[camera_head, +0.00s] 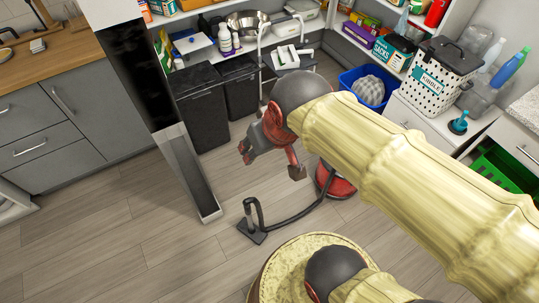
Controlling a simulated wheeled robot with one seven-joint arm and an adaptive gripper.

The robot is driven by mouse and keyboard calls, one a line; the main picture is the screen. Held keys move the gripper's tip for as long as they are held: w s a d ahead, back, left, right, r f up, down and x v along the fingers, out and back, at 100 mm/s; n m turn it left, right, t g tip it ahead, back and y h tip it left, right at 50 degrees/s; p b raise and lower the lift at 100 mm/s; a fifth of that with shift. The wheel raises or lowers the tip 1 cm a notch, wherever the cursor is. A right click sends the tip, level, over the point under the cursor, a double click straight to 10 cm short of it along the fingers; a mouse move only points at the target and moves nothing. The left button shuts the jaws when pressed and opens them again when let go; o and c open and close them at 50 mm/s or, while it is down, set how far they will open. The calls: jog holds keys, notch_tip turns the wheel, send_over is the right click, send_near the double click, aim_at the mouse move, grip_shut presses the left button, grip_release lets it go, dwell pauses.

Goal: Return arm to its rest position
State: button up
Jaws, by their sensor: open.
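My arm crosses the camera_head view from the lower right, with a yellow, bamboo-like link and a dark grey joint. My gripper (272,162) hangs at the arm's far end, above the wooden floor near the middle of the picture. Its red and dark grey fingers are apart, and I see nothing held between them. It looks clear of the shelves and bins behind it. My round yellow base shows at the bottom.
Black bins (204,108) stand behind my gripper. A red vacuum (338,183) with a dark hose lies on the floor. A blue basket (370,86), a white KIBBLE basket (437,78) and a green crate (507,168) stand right. Left floor (100,220) is free.

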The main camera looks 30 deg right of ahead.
jog(key=shift+s+r, duration=0.2)
jog(key=shift+s, duration=0.75)
jog(key=shift+s+r, duration=0.15)
jog(key=shift+s, duration=0.75)
jog(key=shift+c, duration=0.3)
